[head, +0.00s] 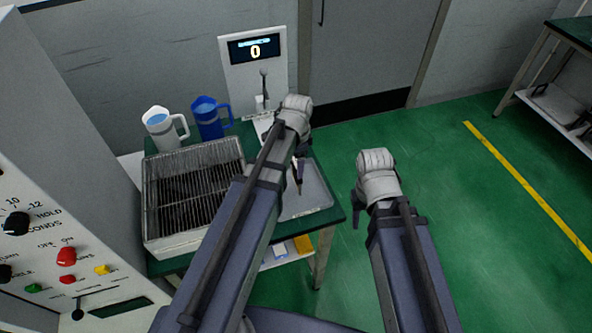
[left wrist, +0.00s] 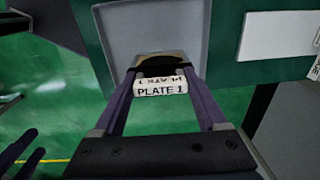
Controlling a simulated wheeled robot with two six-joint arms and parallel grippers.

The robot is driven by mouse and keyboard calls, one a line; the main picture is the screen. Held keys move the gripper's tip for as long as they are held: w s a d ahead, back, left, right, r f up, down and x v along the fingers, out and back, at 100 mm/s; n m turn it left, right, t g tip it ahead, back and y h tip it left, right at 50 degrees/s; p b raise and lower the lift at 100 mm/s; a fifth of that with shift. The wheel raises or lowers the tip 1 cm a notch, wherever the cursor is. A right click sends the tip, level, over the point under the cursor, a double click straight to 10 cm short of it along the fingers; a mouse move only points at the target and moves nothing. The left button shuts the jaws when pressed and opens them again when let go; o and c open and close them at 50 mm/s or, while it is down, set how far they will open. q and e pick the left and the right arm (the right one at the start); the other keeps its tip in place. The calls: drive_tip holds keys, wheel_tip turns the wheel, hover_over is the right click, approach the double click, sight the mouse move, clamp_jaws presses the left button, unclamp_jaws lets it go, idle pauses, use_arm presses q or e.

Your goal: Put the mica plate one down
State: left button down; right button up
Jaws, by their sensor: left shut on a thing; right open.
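The mica plate one (left wrist: 162,88) carries a white label reading PLATE 1, with a brownish sheet beyond it. My left gripper (left wrist: 160,74) is shut on it, and the plate lies between the fingertips. In the head view my left gripper (head: 299,180) points down over the grey tray (head: 318,196) on the green table; the arm hides much of the tray. The same tray (left wrist: 115,25) shows behind the plate in the left wrist view. I cannot tell whether the plate touches the tray. My right gripper (head: 357,208) is open, over the floor right of the table.
A wire-topped metal box (head: 195,190) stands on the table's left, with a white jug (head: 160,130) and a blue jug (head: 208,120) behind it. A display panel (head: 254,55) reads 0. A control cabinet (head: 50,190) stands at the left. Green floor (head: 450,210) is clear at right.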

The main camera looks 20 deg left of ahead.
use_arm(q)
drive_tip(key=shift+f+b, duration=0.4)
drive_tip(key=shift+f, duration=0.5)
use_arm(e)
drive_tip(key=shift+f, duration=0.9)
use_arm(q)
drive_tip(key=shift+f+b, duration=0.3)
unclamp_jaws()
drive_tip(key=shift+r, duration=0.1)
use_arm(e)
drive_tip(key=shift+f, duration=0.2)
use_arm(q)
drive_tip(key=shift+r, duration=0.1)
use_arm(e)
drive_tip(key=shift+r, duration=0.1)
use_arm(q)
drive_tip(key=r+p, duration=1.2)
drive_tip(key=shift+s+d+r+p, duration=0.2)
drive_tip(key=shift+s+p, duration=0.05)
drive_tip(key=shift+p, duration=0.1)
drive_tip(key=s+d+n, duration=0.7)
drive_tip(key=s+d, duration=0.3)
drive_tip(key=s, duration=0.3)
drive_tip(key=shift+s+n+g+y, duration=0.3)
drive_tip(key=shift+s+y, duration=0.1)
use_arm(e)
wheel_tip(320, 180, up, 12)
drive_tip(key=shift+r, duration=0.15)
use_arm(q)
drive_tip(key=shift+d, duration=0.1)
